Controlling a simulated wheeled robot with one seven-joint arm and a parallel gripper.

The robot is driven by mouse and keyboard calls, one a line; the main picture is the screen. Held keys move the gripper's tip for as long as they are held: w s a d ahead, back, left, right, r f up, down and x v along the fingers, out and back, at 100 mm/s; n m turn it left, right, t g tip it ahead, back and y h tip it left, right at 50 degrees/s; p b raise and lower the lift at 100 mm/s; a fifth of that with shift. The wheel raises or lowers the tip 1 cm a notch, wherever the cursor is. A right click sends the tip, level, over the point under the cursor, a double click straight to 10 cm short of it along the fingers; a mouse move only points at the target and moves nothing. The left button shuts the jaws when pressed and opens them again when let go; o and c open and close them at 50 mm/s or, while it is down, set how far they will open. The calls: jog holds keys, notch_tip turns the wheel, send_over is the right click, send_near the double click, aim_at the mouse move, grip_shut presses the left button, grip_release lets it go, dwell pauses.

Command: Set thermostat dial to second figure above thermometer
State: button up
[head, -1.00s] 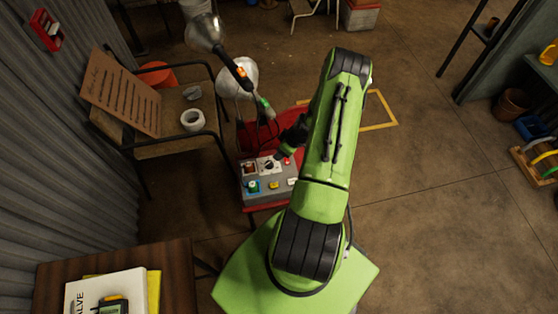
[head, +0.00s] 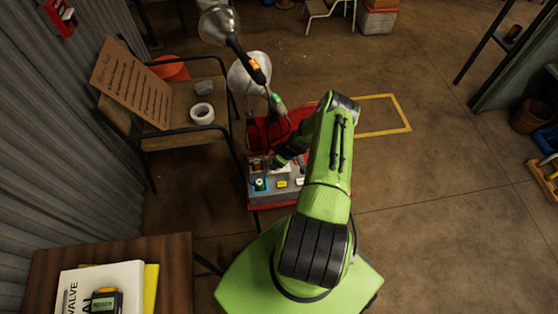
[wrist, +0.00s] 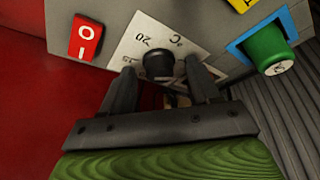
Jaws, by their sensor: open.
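The thermostat dial (wrist: 158,65) is a black round knob on a white plate (wrist: 136,46) printed with "20" and "°C" in the wrist view. Another figure at the plate's left edge is partly covered by a finger. My gripper (wrist: 160,71) is open, with one finger on each side of the dial. I cannot tell whether the fingers touch it. In the head view my gripper (head: 279,163) is over the grey control box (head: 300,183) and hides the dial. I cannot make out a thermometer for certain, nor the dial's pointer.
A red rocker switch (wrist: 86,38) and a green knob (wrist: 264,50) on a blue plate flank the dial. Lamps (head: 250,72) stand close behind the box. A chair (head: 185,135) is to the left, and a yellow meter (head: 104,301) lies on books at lower left.

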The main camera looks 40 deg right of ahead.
jog(key=c, duration=1)
